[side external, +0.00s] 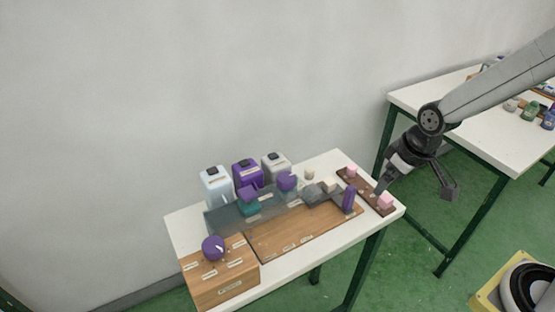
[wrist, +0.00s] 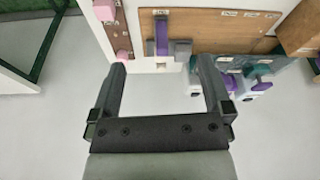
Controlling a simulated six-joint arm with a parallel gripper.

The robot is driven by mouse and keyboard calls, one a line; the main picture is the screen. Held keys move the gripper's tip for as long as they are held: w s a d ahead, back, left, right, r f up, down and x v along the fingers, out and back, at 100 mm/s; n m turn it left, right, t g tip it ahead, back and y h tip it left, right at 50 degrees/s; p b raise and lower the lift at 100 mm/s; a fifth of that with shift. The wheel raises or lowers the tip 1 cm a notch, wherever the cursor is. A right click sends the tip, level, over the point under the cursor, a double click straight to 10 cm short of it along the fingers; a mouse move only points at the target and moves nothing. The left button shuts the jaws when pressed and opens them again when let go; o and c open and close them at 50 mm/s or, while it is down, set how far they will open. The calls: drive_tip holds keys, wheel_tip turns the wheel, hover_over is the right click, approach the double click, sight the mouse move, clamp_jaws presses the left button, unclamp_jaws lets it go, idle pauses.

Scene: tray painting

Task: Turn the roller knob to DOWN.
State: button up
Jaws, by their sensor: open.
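A round purple knob (side external: 213,247) with a pale pointer mark sits on top of a wooden box (side external: 225,278) at the table's near left corner. Several small white labels surround the knob, too small to read. The pointer seems to face right, but its exact setting is unclear. My gripper (side external: 418,186) is open and empty by the table's right end, far from the knob. In the wrist view my gripper's two fingers (wrist: 160,68) are wide apart with nothing between them. The box (wrist: 303,28) shows at that view's upper right edge; the knob is out of view.
A wooden board (side external: 290,232) lies beside the box, with an upright purple handle (side external: 348,199) at its right end. White and purple containers (side external: 246,172) stand behind. Pink blocks (side external: 385,201) sit on a dark strip nearest my gripper. A second table (side external: 475,125) stands right.

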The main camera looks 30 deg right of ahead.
drive_tip(key=w+a+n+y, duration=0.1)
drive_tip(key=w+a+n, duration=0.2)
drive_tip(key=w+a, duration=0.3)
drive_tip(key=n+y, duration=0.2)
drive_tip(key=n, duration=0.2)
approach(287, 177)
drive_tip(key=f, duration=0.2)
drive_tip(key=shift+a, duration=0.4)
drive_tip(key=shift+w+f, duration=0.1)
drive_tip(key=shift+x, duration=3.7)
drive_tip(key=shift+w, duration=0.1)
drive_tip(key=shift+c, duration=0.2)
drive_tip(key=c, duration=1.2)
drive_tip(key=shift+c, duration=0.2)
